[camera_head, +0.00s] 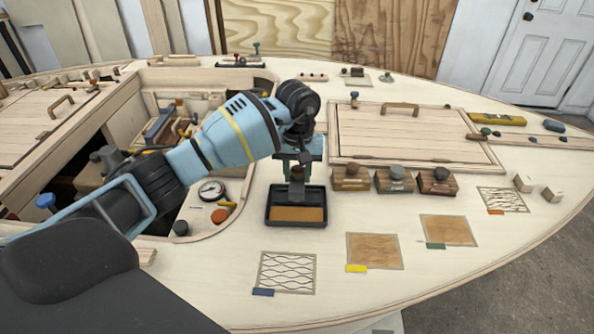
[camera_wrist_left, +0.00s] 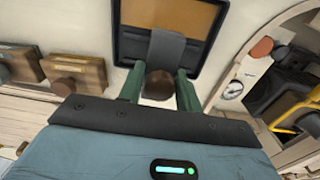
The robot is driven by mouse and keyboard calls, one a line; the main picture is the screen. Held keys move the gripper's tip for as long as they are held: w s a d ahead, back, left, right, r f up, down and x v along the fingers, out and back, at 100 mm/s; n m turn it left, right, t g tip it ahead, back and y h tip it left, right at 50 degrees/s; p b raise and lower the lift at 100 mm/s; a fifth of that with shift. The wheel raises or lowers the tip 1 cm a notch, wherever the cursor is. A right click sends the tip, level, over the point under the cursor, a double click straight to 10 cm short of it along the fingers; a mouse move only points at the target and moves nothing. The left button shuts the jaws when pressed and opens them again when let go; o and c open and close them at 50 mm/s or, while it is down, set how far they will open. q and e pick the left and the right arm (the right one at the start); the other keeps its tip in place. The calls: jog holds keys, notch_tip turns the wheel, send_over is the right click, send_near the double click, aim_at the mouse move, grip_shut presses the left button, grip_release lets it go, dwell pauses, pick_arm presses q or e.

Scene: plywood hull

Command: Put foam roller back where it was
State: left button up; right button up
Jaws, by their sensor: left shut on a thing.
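My left gripper (camera_head: 297,158) is shut on a tool, seemingly the foam roller (camera_head: 297,190), with a grey head and a dark brown rounded end. In the left wrist view the roller's grey head (camera_wrist_left: 167,47) overlaps the near edge of a black tray (camera_wrist_left: 118,42), and its brown end (camera_wrist_left: 158,85) sits between the green fingers of the left gripper (camera_wrist_left: 160,88). In the head view the tray (camera_head: 296,224) holds an amber-brown layer, and the roller stands upright at its far side. Whether it touches the tray is unclear. My right gripper is out of view.
Several wooden blocks with rounded knobs (camera_head: 395,180) stand right of the tray. Patterned and amber panels with coloured tabs (camera_head: 374,251) lie in front. An open hatch (camera_head: 172,125) with tools is at left. A closed hatch lid (camera_head: 410,137) lies behind the blocks.

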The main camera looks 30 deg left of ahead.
aim_at(297, 169)
pick_arm(q)
jog(key=shift+f, duration=0.4)
jog(key=shift+f, duration=0.1)
jog(key=o, duration=1)
jog(key=shift+o, duration=0.2)
notch_tip(297, 169, up, 13)
